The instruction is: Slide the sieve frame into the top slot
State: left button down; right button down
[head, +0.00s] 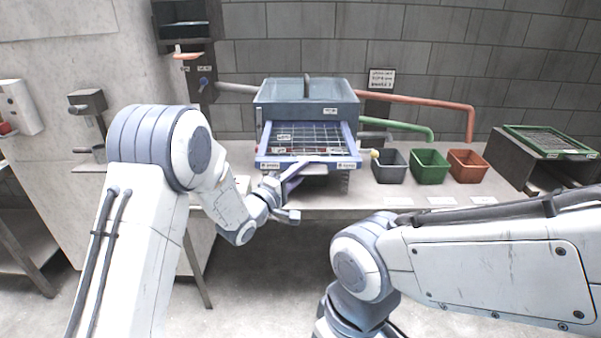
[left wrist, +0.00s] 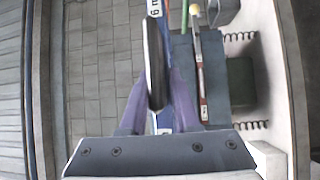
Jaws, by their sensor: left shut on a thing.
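The sieve frame (head: 335,162) is a blue-purple frame with a wire mesh and small labels on its front rail. It sticks out toward me from the blue-grey sieve machine (head: 310,96); its rear end is under the machine's upper box. My left gripper (head: 294,178) is at the middle of the front rail, shut on the frame. The left wrist view shows its two purple fingers (left wrist: 158,105) close around a blue labelled edge, partly hidden by a dark oval part. The slot's opening is hidden behind the frame. My right arm shows at the lower right; its gripper is out of view.
Grey (head: 389,168), green (head: 430,168) and orange (head: 467,168) bins stand right of the machine. A green-rimmed mesh frame (head: 550,140) lies on a rack at far right. Green (head: 400,125) and orange (head: 430,101) pipes run behind. The floor in front is clear.

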aim_at(280, 168)
pick_arm(q)
jog(key=shift+w+r+p, duration=0.2)
jog(key=shift+w+p, duration=0.1)
jog(key=shift+w, duration=4.7)
jog(key=c, duration=0.6)
grip_release()
jog(key=shift+o, duration=0.2)
jog(key=shift+f, duration=0.3)
jog(key=shift+s+a, duration=0.25)
jog(key=shift+s, duration=0.05)
jog(key=b+v, duration=0.2)
jog(key=v, duration=0.7)
jog(key=shift+s+a+r, duration=0.1)
jog(key=shift+s+a, duration=0.05)
jog(key=shift+s, duration=0.15)
